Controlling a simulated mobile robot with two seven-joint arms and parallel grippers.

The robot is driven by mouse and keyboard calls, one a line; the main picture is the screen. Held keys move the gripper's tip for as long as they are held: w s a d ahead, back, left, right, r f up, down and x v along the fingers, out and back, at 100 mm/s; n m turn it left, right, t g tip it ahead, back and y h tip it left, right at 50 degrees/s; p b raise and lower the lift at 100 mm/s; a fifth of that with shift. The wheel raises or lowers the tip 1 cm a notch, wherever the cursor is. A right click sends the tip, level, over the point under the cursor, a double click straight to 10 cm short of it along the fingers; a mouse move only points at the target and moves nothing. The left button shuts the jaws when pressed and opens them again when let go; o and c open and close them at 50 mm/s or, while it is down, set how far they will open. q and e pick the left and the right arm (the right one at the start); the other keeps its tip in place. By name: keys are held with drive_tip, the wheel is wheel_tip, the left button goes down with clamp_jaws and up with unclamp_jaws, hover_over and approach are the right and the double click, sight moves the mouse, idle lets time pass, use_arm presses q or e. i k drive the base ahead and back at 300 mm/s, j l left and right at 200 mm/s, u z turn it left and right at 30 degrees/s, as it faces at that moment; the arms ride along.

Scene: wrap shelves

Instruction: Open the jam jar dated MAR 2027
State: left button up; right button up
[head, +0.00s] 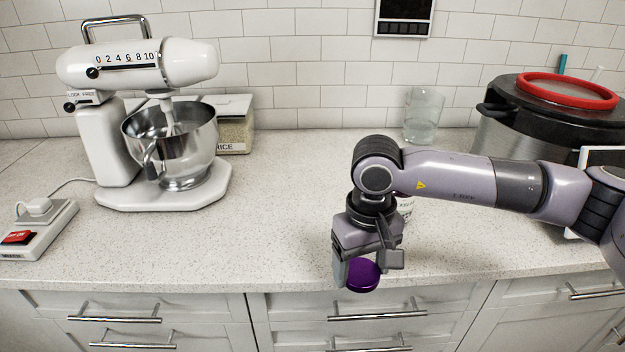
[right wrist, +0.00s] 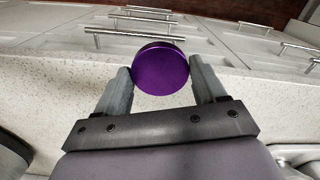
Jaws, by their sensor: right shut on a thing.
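My right gripper (head: 370,265) points down near the counter's front edge, shut on a round purple lid (head: 363,276). In the right wrist view the purple lid (right wrist: 161,68) sits between the two fingertips of my right gripper (right wrist: 161,80). No jar body shows under the lid. A jar (head: 405,207) with a pale label stands on the counter behind my right arm. The arm hides most of it, and its date and top cannot be read or seen. My left gripper is not in view.
A white stand mixer (head: 115,130) with a steel bowl stands at the left, near a rice container (head: 236,135) and a switch box (head: 35,235). A glass (head: 423,115) and a large dark-lidded pot (head: 500,140) stand at the back right. The middle-left counter (head: 270,210) is clear.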

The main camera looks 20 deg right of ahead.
sight(405, 202)
drive_tip(key=l+u, duration=0.1)
drive_tip(key=u, duration=0.3)
drive_tip(key=l+u, duration=0.15)
drive_tip(key=u, duration=0.2)
drive_tip(key=i+l, duration=0.1)
drive_tip(key=l, duration=0.5)
